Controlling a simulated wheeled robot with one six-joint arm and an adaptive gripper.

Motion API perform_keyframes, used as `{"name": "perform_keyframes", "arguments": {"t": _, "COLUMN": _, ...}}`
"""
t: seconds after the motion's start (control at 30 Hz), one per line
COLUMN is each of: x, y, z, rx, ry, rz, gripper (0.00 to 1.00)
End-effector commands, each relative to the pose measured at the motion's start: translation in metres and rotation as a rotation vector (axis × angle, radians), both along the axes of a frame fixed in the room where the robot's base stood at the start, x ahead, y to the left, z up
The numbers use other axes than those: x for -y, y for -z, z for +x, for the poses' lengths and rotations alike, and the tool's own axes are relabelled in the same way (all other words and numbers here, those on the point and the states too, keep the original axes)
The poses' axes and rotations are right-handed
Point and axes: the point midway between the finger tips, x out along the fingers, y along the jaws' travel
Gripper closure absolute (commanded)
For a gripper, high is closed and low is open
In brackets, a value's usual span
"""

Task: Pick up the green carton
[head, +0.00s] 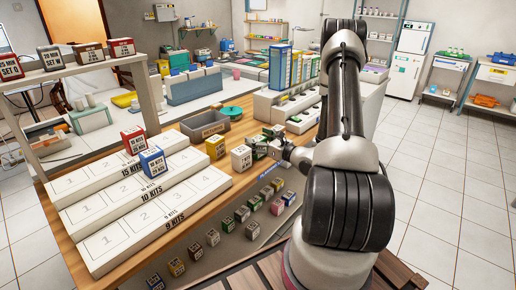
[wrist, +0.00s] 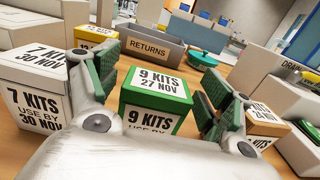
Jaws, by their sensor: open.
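The green carton (wrist: 155,100) stands upright on the wooden table in the wrist view, with white labels reading "9 KITS 27 NOV". My gripper (wrist: 155,78) is open, with one green-padded finger on each side of the carton. Gaps show between the fingers and the carton's sides, and nothing is held. In the head view my gripper (head: 268,148) is low over the table, and the green carton (head: 257,146) is partly hidden beside it.
A white carton (wrist: 38,88) stands close left of my gripper, and an orange-topped carton (wrist: 262,125) close right. Behind are a yellow carton (wrist: 92,35), a grey returns bin (wrist: 150,52) and a teal dish (wrist: 203,60). Several small cartons line a lower shelf (head: 205,262).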

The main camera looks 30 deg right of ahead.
Motion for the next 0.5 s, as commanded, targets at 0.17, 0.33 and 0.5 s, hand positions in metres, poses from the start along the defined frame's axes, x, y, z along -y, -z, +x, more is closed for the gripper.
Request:
{"name": "perform_keyframes", "arguments": {"t": 0.17, "x": -0.0001, "y": 0.0, "z": 0.0002, "rx": 0.0, "ry": 0.0, "rz": 0.0, "gripper": 0.2}}
{"name": "perform_keyframes", "arguments": {"t": 0.33, "x": -0.0001, "y": 0.0, "z": 0.0, "rx": 0.0, "ry": 0.0, "rz": 0.0, "gripper": 0.49}}
{"name": "perform_keyframes", "arguments": {"t": 0.5, "x": -0.0001, "y": -0.0001, "z": 0.0, "rx": 0.0, "ry": -0.001, "rz": 0.0, "gripper": 0.7}}
